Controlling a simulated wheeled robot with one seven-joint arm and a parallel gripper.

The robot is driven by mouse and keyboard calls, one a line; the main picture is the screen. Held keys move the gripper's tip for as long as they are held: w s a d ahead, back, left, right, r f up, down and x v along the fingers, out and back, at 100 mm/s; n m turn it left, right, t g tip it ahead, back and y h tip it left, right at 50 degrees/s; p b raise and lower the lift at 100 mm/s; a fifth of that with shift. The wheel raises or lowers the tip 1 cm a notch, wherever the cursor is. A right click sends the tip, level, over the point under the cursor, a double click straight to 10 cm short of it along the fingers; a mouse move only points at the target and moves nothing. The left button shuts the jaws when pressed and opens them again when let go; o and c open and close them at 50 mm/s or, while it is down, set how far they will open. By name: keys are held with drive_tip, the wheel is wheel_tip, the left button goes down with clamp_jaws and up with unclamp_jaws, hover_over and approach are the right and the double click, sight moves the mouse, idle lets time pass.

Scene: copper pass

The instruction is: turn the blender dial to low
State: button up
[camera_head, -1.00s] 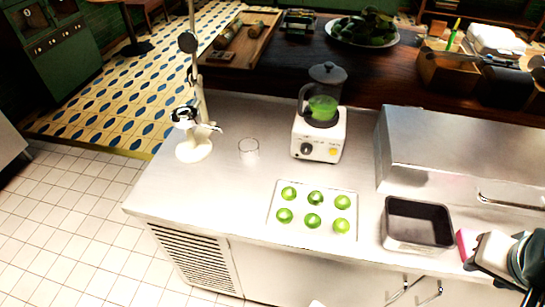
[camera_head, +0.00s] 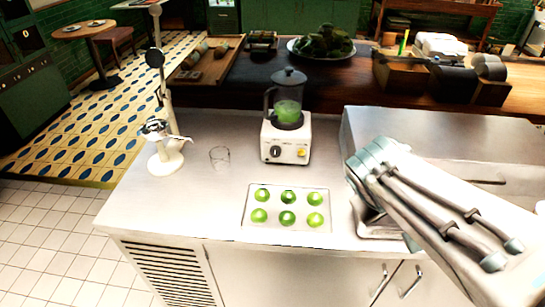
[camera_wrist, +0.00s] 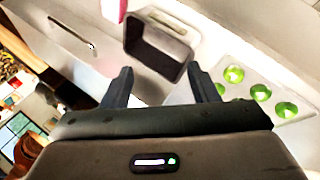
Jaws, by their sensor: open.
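The blender (camera_head: 286,140) stands on the steel counter, with a white base and a clear jug holding green liquid. Its dark round dial (camera_head: 275,151) is on the left of the base's front face; its exact setting is too small to read. My gripper (camera_wrist: 162,88) is open and empty in the wrist view, its two dark fingers apart above the counter. The blender is not in the wrist view. In the head view my arm reaches in from the lower right, well right of the blender, and I cannot make out the fingers there.
A tray of limes (camera_head: 249,222) lies in front of the blender. A dark-lined metal pan (camera_wrist: 134,46) is by my fingers, with a pink item (camera_wrist: 122,9) near it. A steel box (camera_head: 440,135) stands right.

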drive_tip(key=w+f+n+t+h+b, duration=0.2)
drive_tip(key=w+f+n+t+b, duration=0.15)
drive_tip(key=w+n, duration=0.3)
drive_tip(key=n+t+y+b, duration=0.7)
drive_tip(key=n+y+b, duration=0.15)
drive_tip(key=n, duration=0.85)
approach(275, 154)
drive_tip(key=shift+m+g+h, duration=0.25)
drive_tip(key=x, duration=0.8)
drive_tip(key=shift+w+a+r+p, duration=0.2)
drive_tip(key=shift+r+p, duration=0.05)
drive_tip(key=shift+p, duration=0.05)
drive_tip(key=c, duration=1)
